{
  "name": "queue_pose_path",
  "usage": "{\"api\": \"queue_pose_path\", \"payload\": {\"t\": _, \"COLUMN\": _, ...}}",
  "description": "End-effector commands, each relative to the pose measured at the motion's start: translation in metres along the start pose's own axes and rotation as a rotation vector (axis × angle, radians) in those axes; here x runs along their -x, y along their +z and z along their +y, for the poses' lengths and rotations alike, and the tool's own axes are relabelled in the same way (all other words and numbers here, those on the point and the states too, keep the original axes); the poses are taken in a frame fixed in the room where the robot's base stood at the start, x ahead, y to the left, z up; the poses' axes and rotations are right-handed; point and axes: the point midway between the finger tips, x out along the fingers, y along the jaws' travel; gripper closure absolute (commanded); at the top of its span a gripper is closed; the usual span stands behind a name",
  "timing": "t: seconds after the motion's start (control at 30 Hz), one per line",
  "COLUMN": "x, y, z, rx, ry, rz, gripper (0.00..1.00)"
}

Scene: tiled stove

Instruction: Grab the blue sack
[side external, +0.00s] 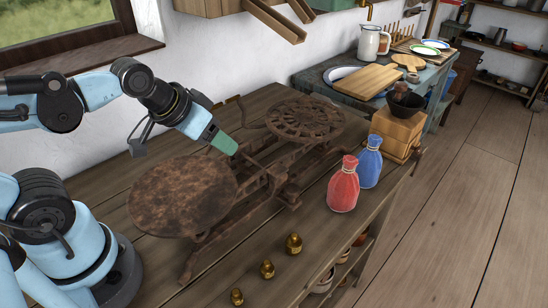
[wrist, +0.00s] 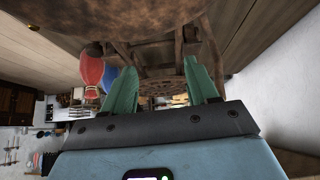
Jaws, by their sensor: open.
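The blue sack (side external: 370,162) stands upright on the wooden table, right behind a red sack (side external: 344,184), near the table's right edge. In the wrist view the blue sack (wrist: 110,76) is partly hidden behind the red sack (wrist: 91,68), at the upper left. My gripper (side external: 224,144) is above the rusty balance scale, left of the sacks and well apart from them. In the wrist view its two green fingers (wrist: 162,88) are spread with a gap and nothing between them.
The rusty scale (side external: 182,194) with two round plates fills the middle of the table, between my gripper and the sacks. Several brass weights (side external: 267,269) stand at the front.

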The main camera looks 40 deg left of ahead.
Motion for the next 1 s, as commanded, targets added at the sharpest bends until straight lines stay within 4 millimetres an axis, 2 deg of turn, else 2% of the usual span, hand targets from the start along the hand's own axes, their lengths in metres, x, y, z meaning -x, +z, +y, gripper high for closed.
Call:
{"api": "queue_pose_path", "payload": {"t": 0.17, "x": -0.009, "y": -0.021, "z": 0.017, "rx": 0.250, "ry": 0.086, "rz": 0.001, "gripper": 0.41}}
{"api": "queue_pose_path", "payload": {"t": 0.47, "x": -0.043, "y": -0.078, "z": 0.066, "rx": 1.005, "ry": 0.338, "rz": -0.099, "gripper": 0.41}}
{"api": "queue_pose_path", "payload": {"t": 0.8, "x": -0.093, "y": -0.129, "z": 0.111, "rx": 1.844, "ry": 0.578, "rz": -0.416, "gripper": 0.41}}
{"api": "queue_pose_path", "payload": {"t": 1.0, "x": -0.119, "y": -0.146, "z": 0.128, "rx": 2.226, "ry": 0.656, "rz": -0.662, "gripper": 0.41}}
